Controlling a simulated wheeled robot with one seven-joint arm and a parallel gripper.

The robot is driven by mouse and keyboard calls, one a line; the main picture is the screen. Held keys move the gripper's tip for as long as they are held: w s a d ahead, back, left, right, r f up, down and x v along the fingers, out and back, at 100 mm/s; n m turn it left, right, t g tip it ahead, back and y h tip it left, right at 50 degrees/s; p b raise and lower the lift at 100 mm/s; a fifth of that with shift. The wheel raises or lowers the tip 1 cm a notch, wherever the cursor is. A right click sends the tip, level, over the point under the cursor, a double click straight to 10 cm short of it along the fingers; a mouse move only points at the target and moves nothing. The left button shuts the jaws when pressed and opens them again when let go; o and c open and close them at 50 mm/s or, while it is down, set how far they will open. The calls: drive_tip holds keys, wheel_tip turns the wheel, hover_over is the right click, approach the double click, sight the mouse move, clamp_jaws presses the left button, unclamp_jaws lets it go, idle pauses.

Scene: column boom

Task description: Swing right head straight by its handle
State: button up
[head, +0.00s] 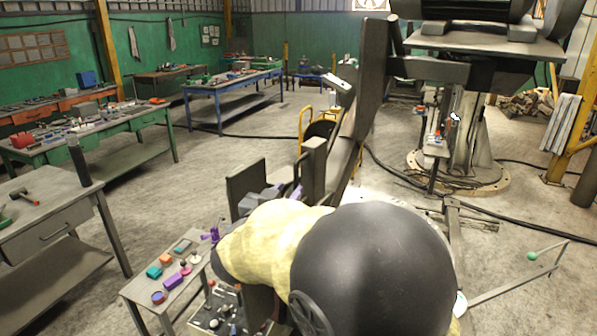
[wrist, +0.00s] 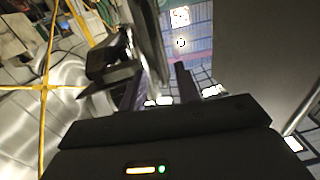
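My gripper (wrist: 160,84) shows in the wrist view with its two dark fingers apart and nothing visibly held between them. A dark upright part (wrist: 148,40) and a dark bracket (wrist: 108,68) stand beyond and close to the left finger; I cannot tell whether they touch it. In the head view a long dark tilted beam (head: 366,90) with a short grey post (head: 314,165) rises just beyond my yellow-sleeved arm. Which part is the right head is unclear. A green knob (head: 532,256) sits on a thin rod at the right; I cannot tell whether it is the handle.
A small table with coloured blocks (head: 172,280) stands at the lower left. Workbenches (head: 232,82) line the left and back. The column's round base (head: 485,183) stands at the right, with dark cables on the floor. Open concrete floor (head: 225,165) lies between.

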sight(295, 182)
drive_tip(key=p+x, duration=0.2)
drive_tip(key=x, duration=0.5)
drive_tip(key=shift+w, duration=0.3)
clamp_jaws()
